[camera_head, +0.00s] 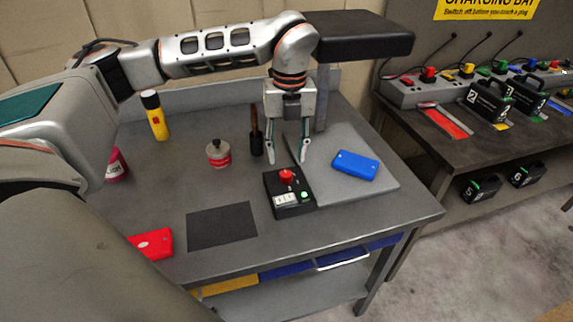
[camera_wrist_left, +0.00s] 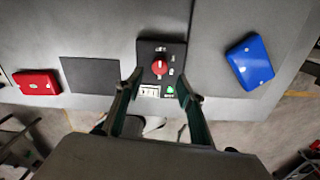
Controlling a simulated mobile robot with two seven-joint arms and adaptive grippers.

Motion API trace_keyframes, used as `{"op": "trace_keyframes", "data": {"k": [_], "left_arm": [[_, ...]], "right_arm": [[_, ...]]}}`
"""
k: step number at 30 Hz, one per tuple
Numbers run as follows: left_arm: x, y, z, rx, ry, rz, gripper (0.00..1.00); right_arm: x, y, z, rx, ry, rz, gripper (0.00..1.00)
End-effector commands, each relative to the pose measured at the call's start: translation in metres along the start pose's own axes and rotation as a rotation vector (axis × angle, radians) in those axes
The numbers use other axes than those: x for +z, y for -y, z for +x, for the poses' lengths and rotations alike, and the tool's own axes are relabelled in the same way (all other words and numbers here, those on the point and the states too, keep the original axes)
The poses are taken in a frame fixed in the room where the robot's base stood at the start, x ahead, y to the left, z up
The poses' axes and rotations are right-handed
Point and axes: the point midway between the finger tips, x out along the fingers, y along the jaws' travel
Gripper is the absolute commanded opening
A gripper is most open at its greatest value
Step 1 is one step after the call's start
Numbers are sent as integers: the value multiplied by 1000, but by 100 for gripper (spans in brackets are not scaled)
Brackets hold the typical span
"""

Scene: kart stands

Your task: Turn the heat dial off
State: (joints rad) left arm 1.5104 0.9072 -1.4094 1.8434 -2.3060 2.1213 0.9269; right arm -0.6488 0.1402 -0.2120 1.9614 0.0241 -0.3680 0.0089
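The heat dial is a red knob (camera_head: 287,176) on a black control box (camera_head: 278,201) with a white label and a lit green light. It lies near the front middle of the workbench. In the left wrist view the red knob (camera_wrist_left: 159,67) shows between and beyond my fingertips, with the green light (camera_wrist_left: 170,89) below it. My left gripper (camera_head: 287,158) points down above and just behind the box, fingers apart and empty. In the left wrist view its fingers (camera_wrist_left: 160,88) are spread to either side of the box. My right gripper is not in view.
A blue case (camera_head: 355,165) lies right of the box on a lighter panel. A dark mat (camera_head: 222,225) and a red case (camera_head: 152,243) lie left. A red tin (camera_head: 218,153), a dark-handled tool (camera_head: 256,140) and a yellow bottle (camera_head: 155,115) stand behind. A black overhead block (camera_head: 365,35) is near my wrist.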

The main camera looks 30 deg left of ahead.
Motion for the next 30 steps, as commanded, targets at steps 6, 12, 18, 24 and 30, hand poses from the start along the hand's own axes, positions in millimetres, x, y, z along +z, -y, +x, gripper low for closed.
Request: {"op": "trace_keyframes", "data": {"k": [6,12,18,24,30], "left_arm": [[0,1,-41,-2,2,-1,38],[0,0,-58,0,1,0,38],[0,0,-60,1,0,0,38],[0,0,-60,1,0,0,38],[0,0,-60,0,0,0,38]], "right_arm": [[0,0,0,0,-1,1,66],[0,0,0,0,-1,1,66],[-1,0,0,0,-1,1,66],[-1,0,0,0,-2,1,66],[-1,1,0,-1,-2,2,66]]}}
